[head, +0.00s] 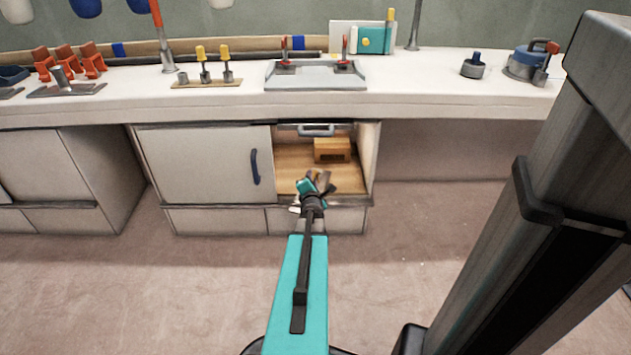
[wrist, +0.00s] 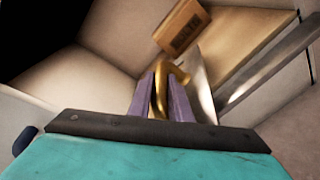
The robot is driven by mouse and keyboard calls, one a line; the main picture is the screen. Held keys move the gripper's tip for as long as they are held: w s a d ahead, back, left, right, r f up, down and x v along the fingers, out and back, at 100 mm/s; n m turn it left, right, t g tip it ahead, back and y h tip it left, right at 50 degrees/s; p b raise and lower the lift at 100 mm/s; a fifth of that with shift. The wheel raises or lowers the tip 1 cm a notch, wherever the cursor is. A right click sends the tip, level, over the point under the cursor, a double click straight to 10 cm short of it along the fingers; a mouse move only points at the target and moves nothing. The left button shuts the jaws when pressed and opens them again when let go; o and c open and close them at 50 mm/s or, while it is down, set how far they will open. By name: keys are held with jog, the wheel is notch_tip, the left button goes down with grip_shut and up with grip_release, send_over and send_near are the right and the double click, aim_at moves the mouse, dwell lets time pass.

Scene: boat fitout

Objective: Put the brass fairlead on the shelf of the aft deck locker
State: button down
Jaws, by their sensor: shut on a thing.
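The brass fairlead (wrist: 160,84) is a curved golden piece between the two purple-grey fingers of my gripper (wrist: 167,98) in the wrist view. My gripper is shut on it. In the head view my gripper (head: 318,180) is at the front of the open locker compartment, and a small bit of brass colour shows by its tips. The locker's wooden shelf (head: 290,178) shows behind and around the gripper. I cannot tell whether the fairlead touches the shelf.
An orange-brown box (head: 332,150) sits on the shelf towards the back; it also shows in the wrist view (wrist: 182,28). A white door panel (head: 200,165) with a dark blue handle (head: 254,167) is left of the opening. The shelf left of the box looks clear.

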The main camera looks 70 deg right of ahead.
aim_at(315, 173)
jog(key=shift+d+f, duration=0.1)
jog(key=shift+d, duration=2.05)
jog(key=shift+f, duration=0.1)
jog(key=shift+f+b, duration=0.75)
jog(key=shift+f, duration=0.9)
jog(key=shift+f, duration=0.15)
jog(key=c, duration=1.6)
grip_release()
jog(key=shift+c, duration=0.2)
jog(key=shift+v, duration=0.85)
jog(key=shift+p+v, duration=1)
jog(key=shift+v, duration=4.25)
